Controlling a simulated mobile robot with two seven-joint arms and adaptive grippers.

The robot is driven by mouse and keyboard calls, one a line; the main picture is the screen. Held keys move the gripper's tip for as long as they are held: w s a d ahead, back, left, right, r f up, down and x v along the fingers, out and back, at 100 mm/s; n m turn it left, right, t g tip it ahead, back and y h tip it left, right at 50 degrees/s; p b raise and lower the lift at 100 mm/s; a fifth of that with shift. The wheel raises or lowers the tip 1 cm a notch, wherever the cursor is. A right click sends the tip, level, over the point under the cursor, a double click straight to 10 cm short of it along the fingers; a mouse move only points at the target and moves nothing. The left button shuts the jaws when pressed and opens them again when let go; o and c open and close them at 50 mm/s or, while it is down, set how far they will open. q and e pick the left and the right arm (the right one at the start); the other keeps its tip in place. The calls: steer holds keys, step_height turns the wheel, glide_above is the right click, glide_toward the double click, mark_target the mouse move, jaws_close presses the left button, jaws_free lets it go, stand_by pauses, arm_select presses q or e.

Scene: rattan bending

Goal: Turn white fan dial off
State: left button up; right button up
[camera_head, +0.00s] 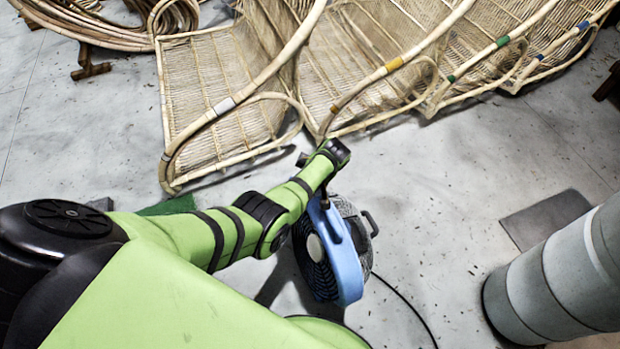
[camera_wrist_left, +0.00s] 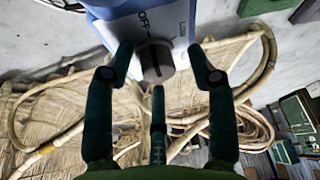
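A blue fan (camera_head: 345,260) with a dark round cage stands on the floor in the head view, right of my left arm's end. In the head view this gripper is hard to make out beside the fan. My right gripper is not in view.
Several woven rattan chairs (camera_head: 220,95) stand in a row behind the fan. Bundled rattan hoops (camera_head: 95,25) lie at the top left. A grey cylinder (camera_head: 560,285) stands at the right.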

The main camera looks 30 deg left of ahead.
arm_select(q)
steer(key=shift+d+r, duration=0.3)
steer(key=shift+r, duration=0.2)
steer(key=v, duration=1.1)
steer(key=shift+s, duration=0.15)
